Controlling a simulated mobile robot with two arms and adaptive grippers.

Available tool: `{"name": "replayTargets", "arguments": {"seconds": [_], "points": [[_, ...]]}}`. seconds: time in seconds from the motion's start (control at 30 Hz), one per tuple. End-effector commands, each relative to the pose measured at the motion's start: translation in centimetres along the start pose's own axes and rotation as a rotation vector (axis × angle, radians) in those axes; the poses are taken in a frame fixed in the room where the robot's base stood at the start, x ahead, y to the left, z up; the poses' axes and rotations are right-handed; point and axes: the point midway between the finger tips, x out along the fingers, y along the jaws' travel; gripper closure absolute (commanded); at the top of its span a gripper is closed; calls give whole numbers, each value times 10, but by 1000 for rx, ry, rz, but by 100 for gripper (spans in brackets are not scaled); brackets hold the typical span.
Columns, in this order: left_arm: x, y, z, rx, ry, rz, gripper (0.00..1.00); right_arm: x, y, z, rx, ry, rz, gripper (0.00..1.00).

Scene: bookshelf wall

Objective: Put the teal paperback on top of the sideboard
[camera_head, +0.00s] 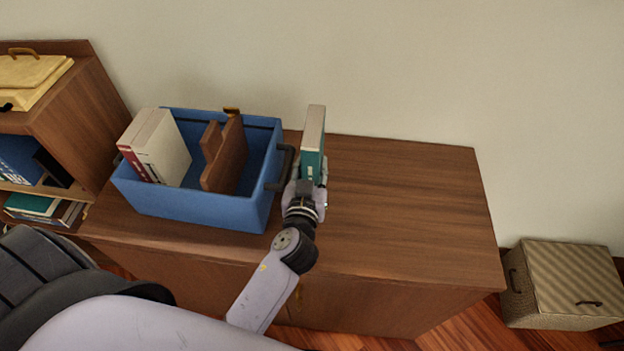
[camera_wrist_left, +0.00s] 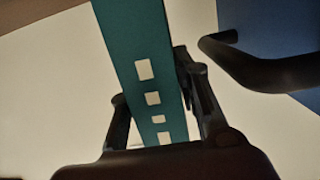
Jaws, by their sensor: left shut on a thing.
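The teal paperback (camera_head: 313,146) is upright over the sideboard, just right of the blue bin, with its pale page edges and teal spine showing. My left gripper (camera_head: 309,183) is shut on its lower near end. In the left wrist view the teal spine with white squares (camera_wrist_left: 145,72) stands between the two fingers of the gripper (camera_wrist_left: 160,110). The sideboard (camera_head: 410,210) has a brown wooden top. I cannot tell whether the book touches it. My right gripper is not in view.
The blue bin (camera_head: 195,208) on the sideboard holds a pale book (camera_head: 160,145) and a brown wooden piece (camera_head: 226,158). Its dark handle (camera_wrist_left: 265,70) is close beside the gripper. The right half of the top is clear. A woven box (camera_head: 565,280) stands at right.

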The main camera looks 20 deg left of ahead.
Motion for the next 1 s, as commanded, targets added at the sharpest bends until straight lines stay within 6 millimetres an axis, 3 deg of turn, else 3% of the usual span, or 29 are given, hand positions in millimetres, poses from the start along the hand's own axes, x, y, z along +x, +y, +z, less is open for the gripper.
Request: {"name": "replayTargets", "arguments": {"seconds": [0.4, 0.83, 0.87, 1.0], "points": [[7, 0, 43, 2, 4, 1, 100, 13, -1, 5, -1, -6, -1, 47], [8, 0, 47, 0, 5, 1, 100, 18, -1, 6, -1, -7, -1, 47], [8, 0, 49, 1, 0, 0, 69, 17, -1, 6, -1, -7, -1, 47], [7, 0, 48, 1, 0, 0, 60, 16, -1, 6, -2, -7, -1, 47]]}}
